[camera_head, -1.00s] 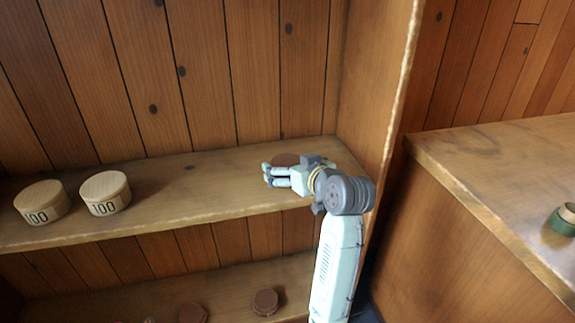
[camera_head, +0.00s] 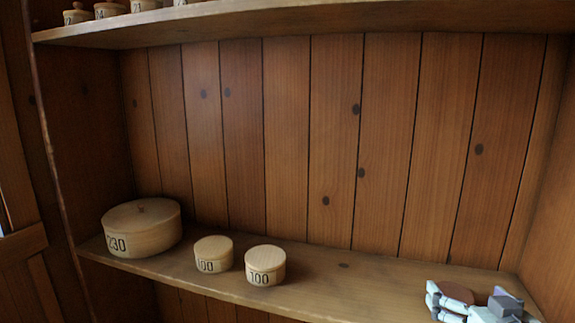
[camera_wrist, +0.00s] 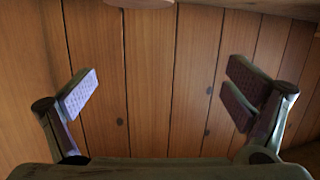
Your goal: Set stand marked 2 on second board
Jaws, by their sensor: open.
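No mark 2 can be read in any view, so I cannot tell which thing is the stand. A brown round piece (camera_head: 457,292) sits at the right end of the middle board (camera_head: 345,283), partly hidden by my gripper (camera_head: 437,301). My gripper is at that right end, its fingers pointing left. In the wrist view my gripper (camera_wrist: 162,95) is open, with wall planks between its fingers. A round brownish piece (camera_wrist: 142,3) is cut off at the top edge there, outside the fingers.
A wide lidded box marked 230 (camera_head: 141,230) and two smaller ones marked 100 (camera_head: 213,255) (camera_head: 265,266) stand on the middle board's left half. Bare board lies between them and my gripper. Several small lidded boxes stand on the upper board (camera_head: 230,24). A side wall closes the right.

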